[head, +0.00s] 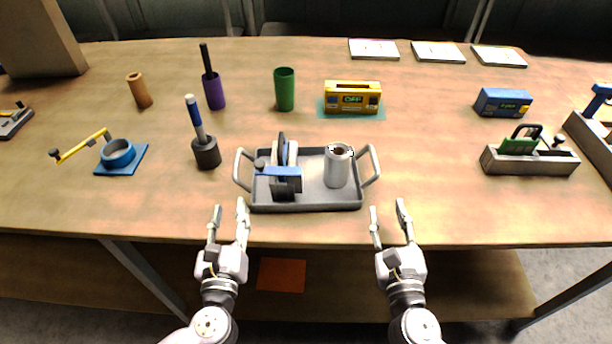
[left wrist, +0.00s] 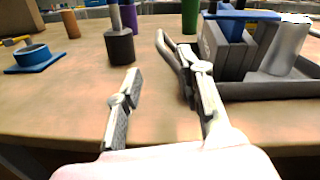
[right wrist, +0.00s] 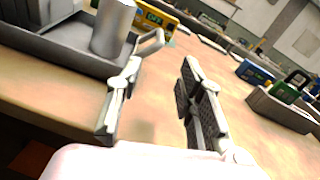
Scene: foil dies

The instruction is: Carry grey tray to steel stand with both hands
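The grey tray (head: 305,208) lies on the wooden table near its front edge, with a looped handle at each end. It holds a blue and grey device (head: 284,172) on the left and a steel cylinder (head: 338,168) on the right. My left gripper (head: 229,212) is open and empty, in front of and slightly left of the tray's left handle (left wrist: 172,60). My right gripper (head: 389,212) is open and empty, in front of and right of the right handle (right wrist: 150,44). Neither gripper touches the tray in the head view. I cannot make out the steel stand.
A dark holder with a blue-handled tool (head: 206,152) stands left of the tray. A blue ring fixture (head: 118,153) is further left. A yellow box (head: 352,97) and green cup (head: 285,90) stand behind. A grey bin (head: 530,162) is at right.

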